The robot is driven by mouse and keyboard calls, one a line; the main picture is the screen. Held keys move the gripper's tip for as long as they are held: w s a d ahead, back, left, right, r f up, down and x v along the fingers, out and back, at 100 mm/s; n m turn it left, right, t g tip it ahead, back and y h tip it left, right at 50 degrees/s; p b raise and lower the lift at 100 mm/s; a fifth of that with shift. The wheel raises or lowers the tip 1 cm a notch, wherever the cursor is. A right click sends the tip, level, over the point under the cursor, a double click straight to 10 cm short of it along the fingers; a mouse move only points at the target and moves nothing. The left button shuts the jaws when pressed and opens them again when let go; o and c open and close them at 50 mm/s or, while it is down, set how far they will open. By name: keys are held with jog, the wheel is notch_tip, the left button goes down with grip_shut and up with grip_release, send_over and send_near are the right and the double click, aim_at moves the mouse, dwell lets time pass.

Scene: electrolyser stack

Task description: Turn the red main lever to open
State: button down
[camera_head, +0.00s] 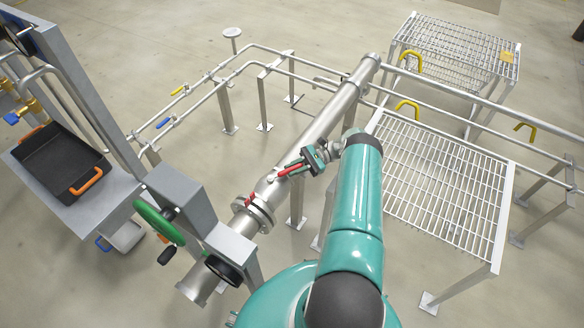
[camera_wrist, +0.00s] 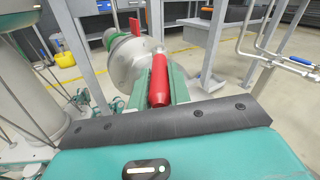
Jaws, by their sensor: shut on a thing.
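The red main lever (camera_head: 289,170) is a red handle above the large silver pipe (camera_head: 318,130) in the head view. In the wrist view the red lever (camera_wrist: 159,80) stands between my fingers, pointing away toward a round flange (camera_wrist: 127,62). My gripper (camera_head: 304,163) is shut on the lever, with one finger on each side; it also shows in the wrist view (camera_wrist: 160,92). The lever's far end and its pivot are partly hidden in the wrist view. A small red part (camera_head: 250,199) sits at the pipe's flange (camera_head: 256,211).
A green handwheel (camera_head: 160,224) and a black handwheel (camera_head: 222,269) stand at lower left. A black tray with orange handles (camera_head: 62,160) rests on a grey bench at left. Thin pipes with yellow and blue levers (camera_head: 164,122) run behind. Metal grating platforms (camera_head: 445,185) stand at right.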

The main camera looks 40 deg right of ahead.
jog(key=shift+w+r, duration=0.1)
dwell(0.4)
jog(key=c, duration=1.3)
grip_release()
jog(key=shift+r, duration=0.3)
notch_tip(320, 180, up, 2)
jog(key=shift+r, duration=0.25)
jog(key=s+a+r, duration=0.6)
jog(key=s+r, duration=0.3)
jog(key=s, duration=0.3)
jog(key=shift+s+a+r, duration=0.2)
jog(key=shift+s+r, duration=0.1)
jog(key=shift+r, duration=0.1)
